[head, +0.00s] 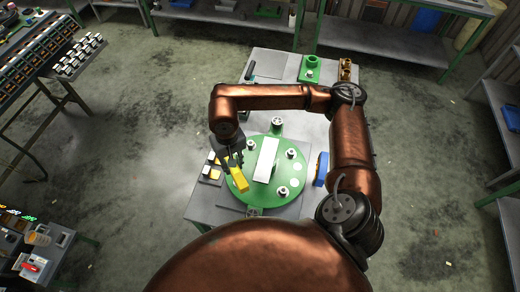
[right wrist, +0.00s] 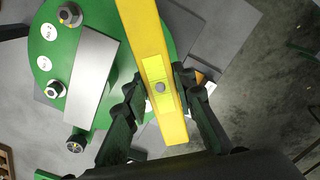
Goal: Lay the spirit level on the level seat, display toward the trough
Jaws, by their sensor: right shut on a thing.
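The yellow spirit level (head: 239,184) is a long bar held by my right gripper (head: 231,158), over the left part of the round green plate (head: 270,203). In the right wrist view, the level (right wrist: 148,55) runs between the fingers of my right gripper (right wrist: 158,90), with a grey round spot and paler patches on its upper face. A pale oblong block (head: 266,159), perhaps the trough, is on the plate to the right of the level; it also shows in the wrist view (right wrist: 92,75). I cannot tell which part is the level seat. My left gripper is out of view.
Nuts on studs (head: 283,191) and pale round spots stand around the plate. Small yellow and white pieces (head: 211,172) lie to its left, a blue object (head: 321,169) to its right. A green block (head: 310,68) is at the table's back.

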